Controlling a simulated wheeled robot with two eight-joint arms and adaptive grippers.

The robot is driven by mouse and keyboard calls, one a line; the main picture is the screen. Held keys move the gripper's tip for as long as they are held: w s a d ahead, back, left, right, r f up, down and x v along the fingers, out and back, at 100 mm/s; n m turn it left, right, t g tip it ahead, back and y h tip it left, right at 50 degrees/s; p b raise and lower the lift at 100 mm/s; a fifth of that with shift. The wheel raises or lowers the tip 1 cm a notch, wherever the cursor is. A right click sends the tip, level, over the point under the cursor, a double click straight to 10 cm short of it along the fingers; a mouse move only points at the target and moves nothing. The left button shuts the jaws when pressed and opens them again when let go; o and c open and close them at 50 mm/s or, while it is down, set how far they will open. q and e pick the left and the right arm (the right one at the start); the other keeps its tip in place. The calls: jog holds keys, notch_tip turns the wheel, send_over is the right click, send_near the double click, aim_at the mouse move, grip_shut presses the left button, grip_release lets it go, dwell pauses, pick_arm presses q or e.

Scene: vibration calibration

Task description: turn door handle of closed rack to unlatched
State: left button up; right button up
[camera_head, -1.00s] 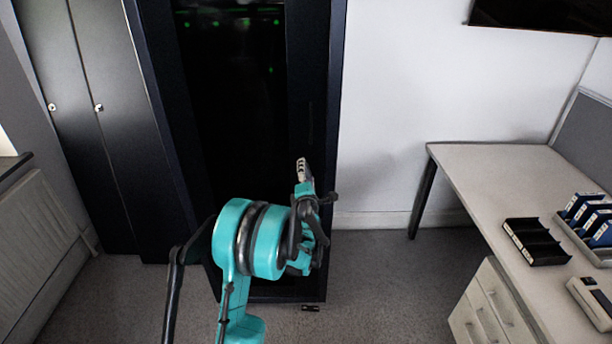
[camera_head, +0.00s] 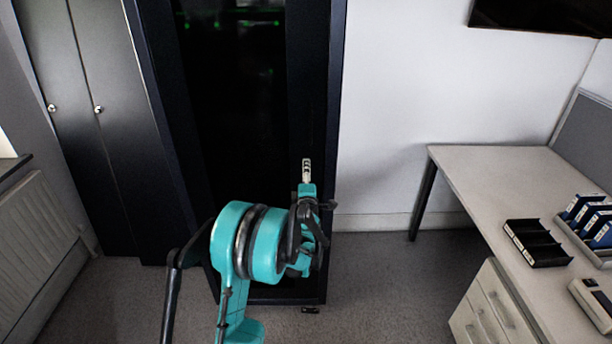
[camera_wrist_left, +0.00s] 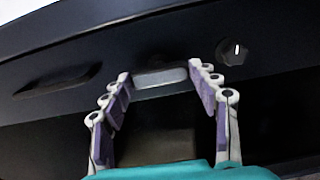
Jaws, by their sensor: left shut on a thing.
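The closed rack is a tall black cabinet with a dark glass door (camera_head: 235,100) and green lights inside; its black door frame also fills the wrist view (camera_wrist_left: 200,90). My left gripper (camera_head: 306,170) is at the right side of the door, its light fingers pointing up the picture. In the wrist view my left gripper (camera_wrist_left: 163,85) has a finger on each side of the door handle (camera_wrist_left: 160,77), a short bar with a silvery face, and is shut on it. The handle cannot be made out in the head view. My right gripper is out of view.
A round knob with a white mark (camera_wrist_left: 234,51) and a dark elongated recess (camera_wrist_left: 58,80) flank the handle. Dark lockers (camera_head: 95,120) stand left of the rack. A desk (camera_head: 490,175) with a black tray (camera_head: 536,242) is at right. Floor between is open.

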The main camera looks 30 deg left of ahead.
pick_arm(q)
jog(key=o, duration=1.2)
jog(key=shift+c, duration=0.2)
jog(key=v, duration=1.2)
jog(key=shift+f, duration=0.1)
